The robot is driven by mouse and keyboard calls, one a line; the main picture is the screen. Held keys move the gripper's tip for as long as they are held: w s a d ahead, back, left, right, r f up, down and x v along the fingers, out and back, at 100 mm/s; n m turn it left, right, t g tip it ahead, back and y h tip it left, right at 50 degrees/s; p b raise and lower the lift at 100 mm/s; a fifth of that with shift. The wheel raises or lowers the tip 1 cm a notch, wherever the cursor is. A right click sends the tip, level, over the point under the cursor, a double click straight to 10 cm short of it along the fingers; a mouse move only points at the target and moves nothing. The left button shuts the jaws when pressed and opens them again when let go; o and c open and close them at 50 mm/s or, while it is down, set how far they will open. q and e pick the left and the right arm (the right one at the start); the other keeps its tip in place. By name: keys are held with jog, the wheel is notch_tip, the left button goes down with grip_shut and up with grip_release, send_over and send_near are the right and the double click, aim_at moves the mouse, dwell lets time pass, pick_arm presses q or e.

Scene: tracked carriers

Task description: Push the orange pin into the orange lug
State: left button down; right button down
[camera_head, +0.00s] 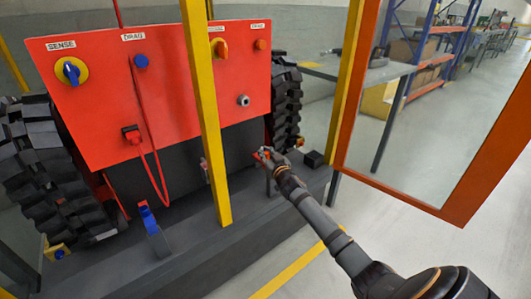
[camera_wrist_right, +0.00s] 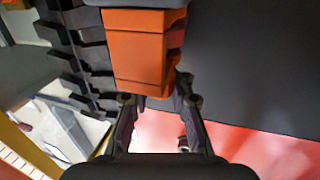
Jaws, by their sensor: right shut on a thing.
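My right gripper (camera_head: 267,157) is at the orange lug (camera_head: 262,155), low in front of the red carrier's right part. In the right wrist view, a large orange block (camera_wrist_right: 139,45) reaches down between the two fingertips of the gripper (camera_wrist_right: 157,100). The gripper is shut on an orange part there, which I take to be the orange pin. Pin and lug cannot be clearly told apart, and how deep the pin sits is hidden. My left gripper is not in view.
The red panel (camera_head: 100,110) has several knobs and a hanging red cable (camera_head: 153,150). A blue lug (camera_head: 147,215) stands on the grey base to the left. A yellow post (camera_head: 207,110) rises left of my gripper. An orange-framed clear panel (camera_head: 425,100) stands at right.

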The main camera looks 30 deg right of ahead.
jog(key=shift+f+b, duration=0.4)
jog(key=shift+b, duration=0.05)
jog(key=c, duration=1.1)
grip_release()
jog(key=s+a, duration=0.2)
jog(key=s, duration=0.9)
jog(key=shift+s, duration=0.4)
jog(key=shift+a, duration=0.1)
